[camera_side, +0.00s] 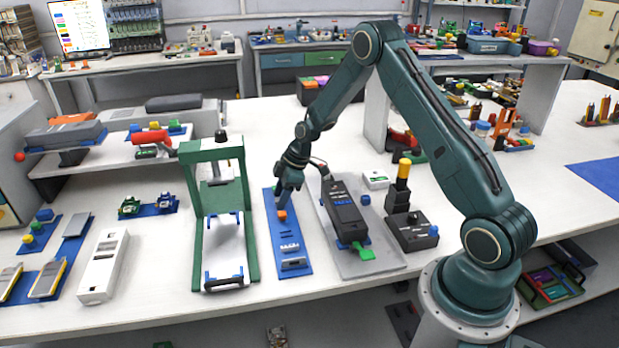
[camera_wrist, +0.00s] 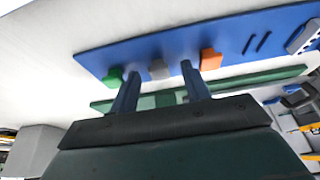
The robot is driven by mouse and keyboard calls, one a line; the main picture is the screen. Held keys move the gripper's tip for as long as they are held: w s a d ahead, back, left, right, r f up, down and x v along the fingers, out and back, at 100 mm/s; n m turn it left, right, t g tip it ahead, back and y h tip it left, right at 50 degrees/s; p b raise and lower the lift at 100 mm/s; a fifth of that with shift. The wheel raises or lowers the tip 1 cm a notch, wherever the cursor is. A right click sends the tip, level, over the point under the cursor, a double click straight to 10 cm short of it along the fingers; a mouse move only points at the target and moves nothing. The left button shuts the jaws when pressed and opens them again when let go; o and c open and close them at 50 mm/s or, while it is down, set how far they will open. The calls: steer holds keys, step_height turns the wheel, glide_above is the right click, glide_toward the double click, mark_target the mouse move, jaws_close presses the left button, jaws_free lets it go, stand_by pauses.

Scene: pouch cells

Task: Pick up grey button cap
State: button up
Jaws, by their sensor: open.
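The grey button cap (camera_wrist: 159,69) stands on a blue board (camera_wrist: 240,45), between a green cap (camera_wrist: 113,76) and an orange cap (camera_wrist: 210,59). My gripper (camera_wrist: 160,73) is open, with one dark finger appearing on each side of the grey cap in the wrist view. Nothing is held, and I cannot tell how far the tips are from the cap. In the side view my gripper (camera_side: 286,200) is over the far part of the board (camera_side: 290,266), just behind the orange cap (camera_side: 282,215). The grey cap is hidden there by the gripper.
A green frame (camera_side: 250,225) stands left of the board. To the right, a black device (camera_side: 343,210) lies on a grey plate (camera_side: 385,262). A black box with a yellow-topped post (camera_side: 403,170) is farther right. Bare white table shows left of the frame.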

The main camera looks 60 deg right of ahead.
steer(key=shift+w+f, duration=0.1)
steer(key=shift+f, duration=0.1)
steer(key=shift+c, duration=0.5)
jaws_close()
